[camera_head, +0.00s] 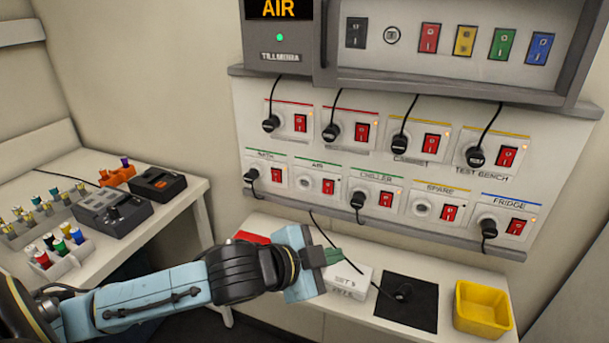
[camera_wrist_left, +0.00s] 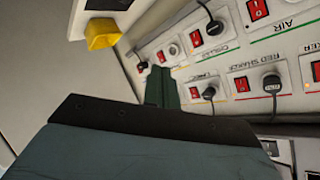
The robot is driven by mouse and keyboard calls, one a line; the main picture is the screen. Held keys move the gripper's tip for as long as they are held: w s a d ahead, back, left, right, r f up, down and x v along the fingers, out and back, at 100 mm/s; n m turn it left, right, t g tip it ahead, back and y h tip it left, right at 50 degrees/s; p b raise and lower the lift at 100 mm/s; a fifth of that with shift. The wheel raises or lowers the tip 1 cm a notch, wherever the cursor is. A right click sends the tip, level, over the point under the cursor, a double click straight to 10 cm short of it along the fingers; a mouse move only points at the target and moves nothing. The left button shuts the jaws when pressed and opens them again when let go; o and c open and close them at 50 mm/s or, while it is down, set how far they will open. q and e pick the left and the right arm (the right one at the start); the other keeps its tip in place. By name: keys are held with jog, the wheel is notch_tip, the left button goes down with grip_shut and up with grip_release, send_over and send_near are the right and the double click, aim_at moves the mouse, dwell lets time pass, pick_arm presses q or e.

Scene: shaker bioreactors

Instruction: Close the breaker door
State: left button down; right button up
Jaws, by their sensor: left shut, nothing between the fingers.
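The breaker box (camera_head: 455,45) is on the wall at the top right of the head view, with a row of coloured switches in a grey frame. A dark upright edge with a handle-like bar (camera_head: 323,40) stands at its left. The top of the box is cut off, and I cannot tell how far its door stands open. My left gripper (camera_head: 333,256) is shut and empty, well below the box and in front of the socket panel. Its dark green fingers (camera_wrist_left: 162,86) show together in the left wrist view. My right gripper is not in view.
The socket panel (camera_head: 335,205) holds red switches and several black plugs with hanging cables. Below, a shelf (camera_head: 375,325) carries a white box (camera_head: 347,279), a black mat (camera_head: 412,318) and a yellow bin (camera_head: 482,308). A side table (camera_head: 180,215) stands at the left.

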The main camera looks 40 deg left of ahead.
pick_arm(q)
jog(key=w+a+r+m+t+h, duration=0.15)
jog(key=r+m, duration=0.25)
jog(key=r, duration=0.5)
jog(key=w+a+r+m+h, duration=0.1)
jog(key=a+r+m+h, duration=0.3)
jog(key=r, duration=0.5)
jog(key=s+a+r+m+t, duration=0.1)
jog(key=s+a+r+m, duration=0.3)
jog(key=r, duration=0.4)
jog(key=s+a+r+m, duration=0.1)
jog(key=s+a+r, duration=0.4)
jog(key=r, duration=0.4)
jog(key=w+a+p+x, duration=0.1)
jog(key=a+p+x, duration=0.1)
jog(key=p+x, duration=0.8)
jog(key=shift+p+x, duration=0.35)
jog(key=shift+x, duration=1.25)
jog(key=shift+r, duration=0.1)
